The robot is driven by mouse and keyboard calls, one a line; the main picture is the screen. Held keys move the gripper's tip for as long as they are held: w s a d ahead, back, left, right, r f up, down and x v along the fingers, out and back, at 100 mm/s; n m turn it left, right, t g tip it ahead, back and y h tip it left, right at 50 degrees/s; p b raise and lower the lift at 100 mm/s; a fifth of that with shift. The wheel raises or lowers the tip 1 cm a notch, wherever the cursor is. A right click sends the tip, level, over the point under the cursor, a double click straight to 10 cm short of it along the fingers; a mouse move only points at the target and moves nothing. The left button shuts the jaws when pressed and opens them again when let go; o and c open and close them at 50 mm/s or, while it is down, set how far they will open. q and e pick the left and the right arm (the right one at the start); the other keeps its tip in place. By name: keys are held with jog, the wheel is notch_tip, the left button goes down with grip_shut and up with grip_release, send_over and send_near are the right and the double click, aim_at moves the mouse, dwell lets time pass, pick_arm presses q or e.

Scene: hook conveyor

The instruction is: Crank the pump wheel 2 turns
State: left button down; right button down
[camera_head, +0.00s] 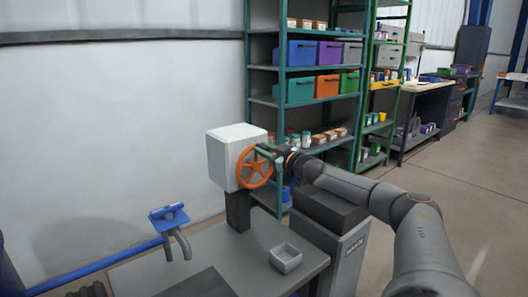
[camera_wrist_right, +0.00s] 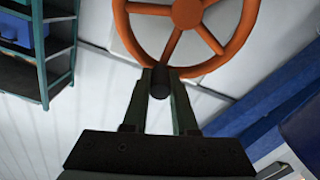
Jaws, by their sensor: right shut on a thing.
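The orange pump wheel (camera_head: 256,167) is on the side of a white box (camera_head: 231,148) on a dark post, at the back of a grey table. My right arm reaches in from the right, and its gripper (camera_head: 266,151) is at the wheel's upper right rim. In the right wrist view the wheel (camera_wrist_right: 188,14) fills the top. There my right gripper (camera_wrist_right: 160,82) is shut on the dark handle (camera_wrist_right: 160,88) at the rim. The fingers hide the handle's sides. My left gripper is not in view.
A grey tray (camera_head: 286,258) sits on the table (camera_head: 225,256). A blue pipe (camera_head: 110,261) with a blue plate and grey hooks is at the left. Green shelving (camera_head: 282,100) with coloured bins stands behind the wheel. A dark grey cabinet (camera_head: 337,238) stands below my right arm.

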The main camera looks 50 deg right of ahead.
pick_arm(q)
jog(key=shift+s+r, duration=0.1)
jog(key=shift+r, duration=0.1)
pick_arm(e)
jog(key=shift+a+f, duration=0.1)
jog(key=c, duration=0.7)
grip_release()
jog(key=shift+s+d+f+b, duration=0.2)
jog(key=shift+s+b, duration=0.1)
jog(key=shift+b, duration=0.3)
pick_arm(q)
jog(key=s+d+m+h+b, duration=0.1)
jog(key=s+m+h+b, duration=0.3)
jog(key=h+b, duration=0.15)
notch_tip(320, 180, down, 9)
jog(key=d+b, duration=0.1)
jog(key=b, duration=0.6)
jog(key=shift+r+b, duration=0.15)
jog(key=shift+b, duration=0.25)
pick_arm(e)
jog(key=v, duration=1.2)
jog(key=shift+a+r, duration=0.25)
jog(key=shift+r, duration=0.05)
